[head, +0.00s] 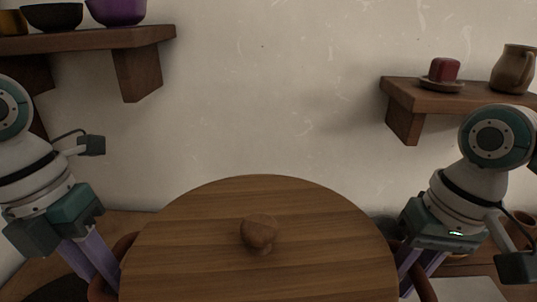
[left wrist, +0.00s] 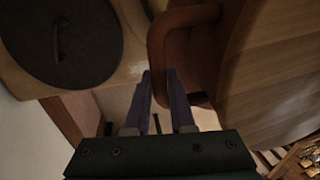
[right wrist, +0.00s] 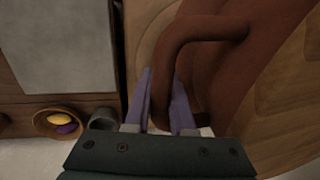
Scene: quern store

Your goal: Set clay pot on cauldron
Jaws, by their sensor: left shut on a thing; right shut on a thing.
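The clay pot is reddish brown and its body is mostly hidden in the head view under a round wooden lid (head: 190,240) with a knob (head: 260,232). My left gripper (head: 112,284) is shut on the pot's left handle, a loop that shows in the left wrist view (left wrist: 158,45). My right gripper (head: 412,284) is shut on the right handle, which shows in the right wrist view (right wrist: 165,50) beside the pot's brown wall (right wrist: 265,60). I cannot make out a cauldron for certain; what lies under the pot is hidden.
A dark round disc with a handle (left wrist: 85,55) lies on wood at left. A grey slab (right wrist: 60,45) and a bowl with yellow and purple things (right wrist: 40,125) are at right. Wall shelves (head: 90,40) (head: 440,95) hold bowls, a red block and a jug.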

